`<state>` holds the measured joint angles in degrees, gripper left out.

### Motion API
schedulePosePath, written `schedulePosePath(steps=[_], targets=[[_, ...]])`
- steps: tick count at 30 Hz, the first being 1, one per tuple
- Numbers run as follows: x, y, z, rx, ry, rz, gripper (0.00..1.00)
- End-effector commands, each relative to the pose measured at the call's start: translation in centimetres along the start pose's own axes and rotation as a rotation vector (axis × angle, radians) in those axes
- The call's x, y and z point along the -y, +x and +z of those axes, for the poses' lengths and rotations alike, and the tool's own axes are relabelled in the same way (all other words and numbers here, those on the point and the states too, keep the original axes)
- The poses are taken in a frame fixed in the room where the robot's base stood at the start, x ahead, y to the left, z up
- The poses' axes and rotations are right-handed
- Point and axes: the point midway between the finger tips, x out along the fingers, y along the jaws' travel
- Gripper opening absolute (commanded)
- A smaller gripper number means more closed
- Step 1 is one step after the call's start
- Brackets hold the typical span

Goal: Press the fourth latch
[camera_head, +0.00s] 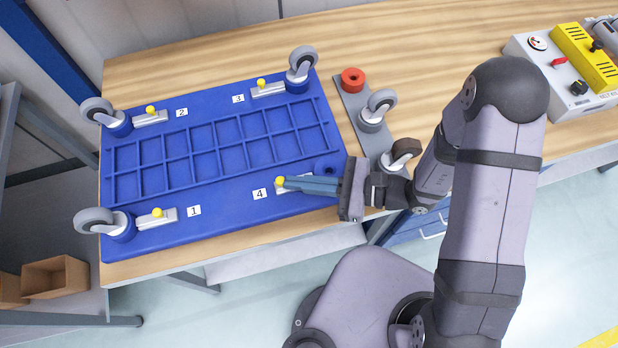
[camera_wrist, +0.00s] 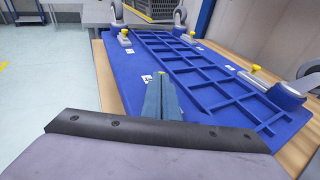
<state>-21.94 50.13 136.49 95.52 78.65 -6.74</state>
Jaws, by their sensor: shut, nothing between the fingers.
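The fourth latch is a silver bar with a yellow knob (camera_head: 280,181), beside the white label 4 (camera_head: 260,193) on the blue panel (camera_head: 240,201). My gripper (camera_head: 283,183) is shut and empty, its blue-grey fingers lying over the silver bar and hiding much of it. The fingertips are right at the yellow knob, close to or touching it; I cannot tell which. In the wrist view the knob (camera_wrist: 159,74) shows just past my fingertips (camera_wrist: 160,83). I cannot tell whether the latch is pressed down.
Latches 1 (camera_head: 157,213), 2 (camera_head: 150,110) and 3 (camera_head: 261,84) have casters beside them. The corner by latch 4 shows an empty blue socket (camera_head: 327,167). A grey strip (camera_head: 350,100) holds casters and a red ring (camera_head: 352,79). A control box (camera_head: 560,80) stands at right.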

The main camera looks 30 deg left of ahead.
Motion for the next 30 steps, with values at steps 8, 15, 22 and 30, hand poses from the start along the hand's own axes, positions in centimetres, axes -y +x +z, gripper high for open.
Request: schedulePosePath(steps=[8, 15, 22, 30], targets=[[-0.2, 0.1, 0.1, 0.004, 0.000, 0.006, 0.00], [-0.1, -0.5, 0.2, 0.004, 0.000, 0.003, 0.00], [0.1, -2.9, 0.2, 0.004, 0.001, -0.003, 0.00], [0.2, -7.3, -0.2, 0.002, -0.004, -0.008, 0.00]])
